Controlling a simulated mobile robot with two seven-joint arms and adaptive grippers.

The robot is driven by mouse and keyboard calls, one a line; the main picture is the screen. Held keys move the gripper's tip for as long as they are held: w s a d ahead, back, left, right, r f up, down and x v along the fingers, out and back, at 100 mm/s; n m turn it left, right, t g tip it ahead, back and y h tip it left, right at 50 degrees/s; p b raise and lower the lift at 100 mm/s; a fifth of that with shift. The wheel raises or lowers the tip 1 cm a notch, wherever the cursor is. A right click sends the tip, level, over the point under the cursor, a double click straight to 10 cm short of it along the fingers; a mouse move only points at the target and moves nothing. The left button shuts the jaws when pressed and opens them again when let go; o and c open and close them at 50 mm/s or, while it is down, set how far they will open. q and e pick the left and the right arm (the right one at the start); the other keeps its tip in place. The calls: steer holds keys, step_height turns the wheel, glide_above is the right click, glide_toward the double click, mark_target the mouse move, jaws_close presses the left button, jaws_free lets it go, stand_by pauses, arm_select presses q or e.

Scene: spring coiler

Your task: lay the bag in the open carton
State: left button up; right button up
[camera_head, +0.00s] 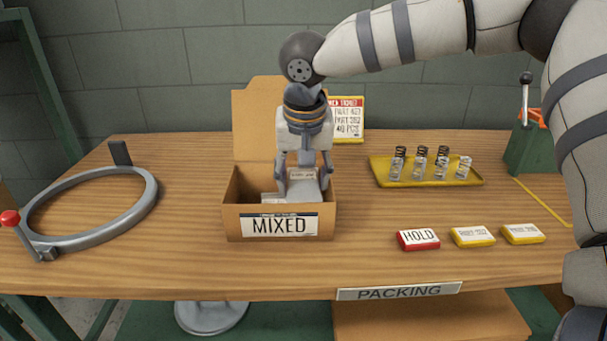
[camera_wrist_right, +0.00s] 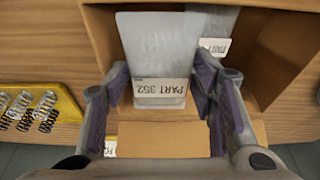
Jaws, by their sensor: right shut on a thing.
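The open carton (camera_head: 230,224) stands mid-table with its lid up at the back and a MIXED label on its front; its inner wall shows in the right wrist view (camera_wrist_right: 284,47). My right gripper (camera_head: 303,192) points down into the carton. It is shut on a pale translucent bag (camera_wrist_right: 152,45) labelled PART 352, which hangs between the fingers. In the head view only a bit of this bag (camera_head: 303,174) shows. Another pale bag (camera_wrist_right: 218,24) lies in the carton beside it. Whether the held bag touches the carton floor is hard to tell. My left gripper is not in view.
A yellow tray (camera_head: 427,181) of several springs stands right of the carton. Nearer the front lie a red HOLD block (camera_head: 418,239) and two yellow blocks (camera_head: 473,237). A grey ring (camera_head: 60,237) with a red-knobbed lever is at left. Table between ring and carton is clear.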

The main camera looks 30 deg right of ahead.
steer(key=shift+f, duration=0.35)
steer(key=o, duration=1)
steer(key=v, duration=1.3)
steer(key=shift+w+r, duration=0.15)
